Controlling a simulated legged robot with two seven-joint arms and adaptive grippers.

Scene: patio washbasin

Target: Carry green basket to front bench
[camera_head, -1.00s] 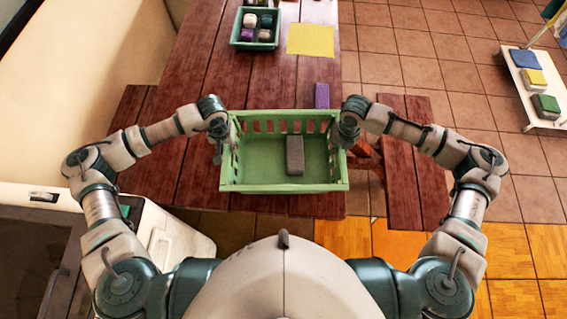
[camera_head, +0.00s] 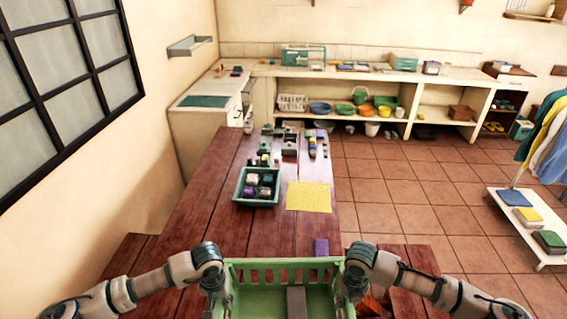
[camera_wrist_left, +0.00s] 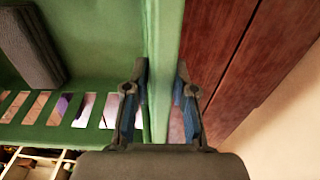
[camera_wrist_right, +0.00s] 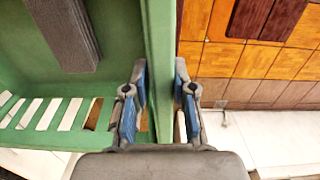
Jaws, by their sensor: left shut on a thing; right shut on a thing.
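The green basket (camera_head: 262,298) is at the bottom of the head view, at the near end of the wooden table (camera_head: 215,222), and its lower part is cut off. A dark grey block (camera_head: 297,300) lies inside it. My left gripper (camera_head: 217,288) is shut on the basket's left wall; its fingers straddle the green rim in the left wrist view (camera_wrist_left: 160,85). My right gripper (camera_head: 352,286) is shut on the right wall, also straddling the rim in the right wrist view (camera_wrist_right: 160,85). I cannot tell whether the basket touches the table. A bench (camera_head: 420,262) stands right of the table.
On the table lie a purple block (camera_head: 321,247), a yellow cloth (camera_head: 309,197) and a green tray (camera_head: 240,200) of balls, with several small items farther back. A low white rack (camera_head: 515,230) stands right. Tiled floor (camera_head: 400,210) between is clear.

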